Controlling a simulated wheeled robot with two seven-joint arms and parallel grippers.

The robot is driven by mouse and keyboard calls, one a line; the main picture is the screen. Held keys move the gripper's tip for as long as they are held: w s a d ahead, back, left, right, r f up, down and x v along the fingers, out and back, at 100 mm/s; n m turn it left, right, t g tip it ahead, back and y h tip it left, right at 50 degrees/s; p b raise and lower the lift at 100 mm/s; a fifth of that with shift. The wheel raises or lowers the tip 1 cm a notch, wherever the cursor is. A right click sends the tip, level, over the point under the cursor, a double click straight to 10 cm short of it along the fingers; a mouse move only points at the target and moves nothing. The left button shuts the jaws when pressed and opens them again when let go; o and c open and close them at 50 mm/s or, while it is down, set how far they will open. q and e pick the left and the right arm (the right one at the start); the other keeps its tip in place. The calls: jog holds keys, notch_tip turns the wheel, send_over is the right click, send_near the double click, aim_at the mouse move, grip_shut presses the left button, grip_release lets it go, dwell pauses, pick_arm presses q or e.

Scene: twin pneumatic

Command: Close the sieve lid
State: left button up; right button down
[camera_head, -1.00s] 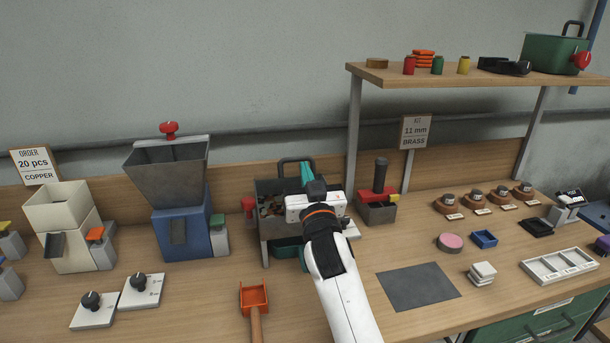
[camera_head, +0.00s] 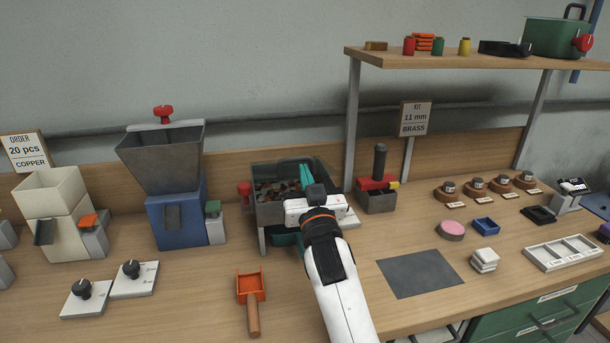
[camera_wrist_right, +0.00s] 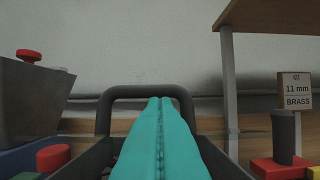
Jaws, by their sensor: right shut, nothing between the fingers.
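The sieve (camera_head: 270,214) is a grey box standing at the back middle of the bench, with small copper-coloured and dark pieces inside. A dark arched handle (camera_head: 292,161) rises at its back edge and shows large in the right wrist view (camera_wrist_right: 128,92). The top of the box looks open; the lid panel itself is hard to make out. My right gripper (camera_head: 307,171) is shut and empty, its teal fingers over the right part of the sieve. In the wrist view the fingertips (camera_wrist_right: 160,104) overlap the handle's arch; contact cannot be told. My left gripper is not in view.
A blue hopper machine (camera_head: 178,218) stands left of the sieve. A grey box with a red part and black post (camera_head: 378,186) stands close on the right. An orange scoop (camera_head: 251,288) lies in front. A shelf post (camera_head: 352,125) rises behind on the right.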

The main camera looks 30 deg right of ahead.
jog(key=shift+s+f+b, duration=0.1)
jog(key=shift+f+b, duration=0.2)
jog(key=shift+f, duration=0.3)
dwell(0.5)
dwell(0.4)
